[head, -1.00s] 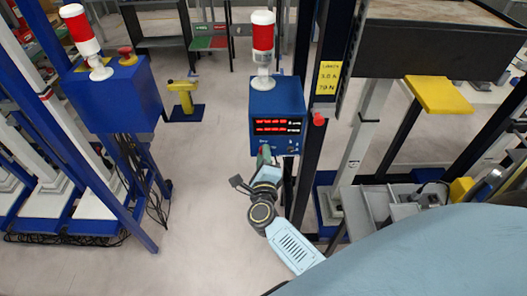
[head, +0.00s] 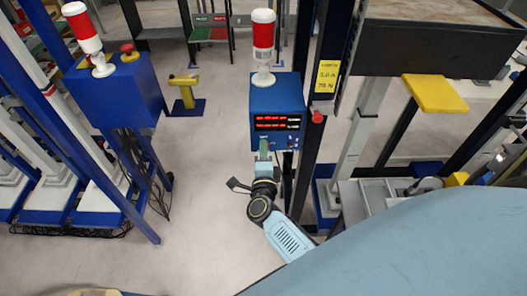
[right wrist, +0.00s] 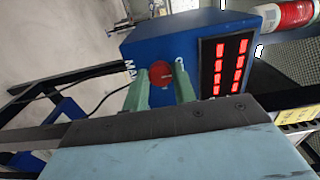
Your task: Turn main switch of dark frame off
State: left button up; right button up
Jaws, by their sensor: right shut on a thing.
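The dark frame (head: 330,45) has a blue control box (head: 279,95) on its left side, with lit red digits on its front. The main switch is a round red knob (right wrist: 162,74) beside the letters "MA" on the box in the right wrist view. My right gripper (head: 263,148) is at the lower left of the box front. In the wrist view its green fingers (right wrist: 161,76) stand on either side of the knob, shut on it. The fingers hide part of the knob, and its turn angle is hard to read. My left gripper is not in view.
A red and white lamp (head: 263,45) stands on the box. A red button (head: 318,117) sits right of it. Another blue box (head: 120,92) with its own lamp stands at left. The floor between them is open, with a yellow stand (head: 184,90) farther back.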

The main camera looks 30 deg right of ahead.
jog(key=o, duration=1)
jog(key=b+v, duration=0.1)
jog(key=v, duration=1.2)
jog(key=shift+s+a+b, duration=0.1)
jog(key=shift+a+b, duration=0.1)
jog(key=shift+b, duration=0.15)
jog(key=shift+f, duration=0.1)
